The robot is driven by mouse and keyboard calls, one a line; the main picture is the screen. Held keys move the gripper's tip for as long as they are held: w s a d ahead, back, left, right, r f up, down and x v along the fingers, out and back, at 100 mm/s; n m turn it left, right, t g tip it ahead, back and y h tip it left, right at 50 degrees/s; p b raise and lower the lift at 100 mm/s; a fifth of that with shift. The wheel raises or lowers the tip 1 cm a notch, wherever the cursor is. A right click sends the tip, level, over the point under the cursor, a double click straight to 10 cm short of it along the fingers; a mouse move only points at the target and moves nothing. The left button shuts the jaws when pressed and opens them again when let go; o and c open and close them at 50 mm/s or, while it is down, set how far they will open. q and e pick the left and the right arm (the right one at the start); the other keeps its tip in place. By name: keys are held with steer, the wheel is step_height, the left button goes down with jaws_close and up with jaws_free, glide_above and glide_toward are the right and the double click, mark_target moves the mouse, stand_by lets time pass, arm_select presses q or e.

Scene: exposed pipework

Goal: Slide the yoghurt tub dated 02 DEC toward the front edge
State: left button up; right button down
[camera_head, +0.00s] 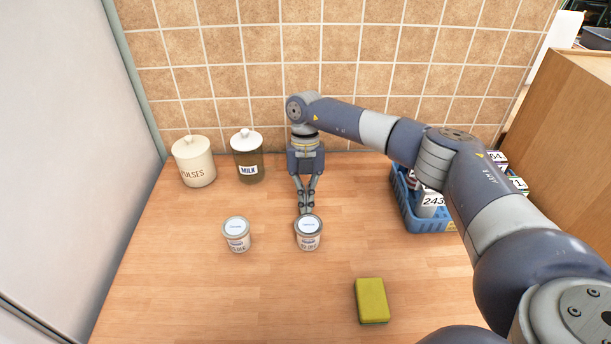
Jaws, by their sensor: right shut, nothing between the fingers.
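Two small white yoghurt tubs with pale lids stand upright on the wooden counter. One is the left tub (237,236), the other is the right tub (309,234). Each has a date printed low on its front, but the print is too small to read surely, so I cannot tell which is dated 02 DEC. My right gripper (306,210) points down with its fingers shut and empty, right behind the right tub, on its wall side. The tub's lid hides the fingertips, and I cannot tell whether they touch it. My left gripper is out of view.
A cream canister marked PULSES (194,162) and a dark jar marked MILK (247,157) stand at the back left. A blue basket (424,222) with labelled items is at right, partly behind my arm. A yellow-green sponge (371,300) lies front right. The counter (250,300) before the tubs is clear.

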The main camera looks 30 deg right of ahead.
mark_target(308, 227)
steer(key=s, duration=0.1)
steer(key=s+a+p, duration=0.1)
steer(key=shift+s+a+r, duration=0.15)
steer(key=shift+s+r, duration=0.2)
steer(key=shift+s, duration=0.05)
steer(key=shift+s+a+p, duration=0.2)
steer(key=shift+s+p, duration=0.1)
steer(key=shift+f, duration=0.15)
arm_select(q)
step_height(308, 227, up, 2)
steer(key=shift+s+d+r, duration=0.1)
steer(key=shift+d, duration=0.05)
arm_select(e)
steer(key=shift+s, duration=0.1)
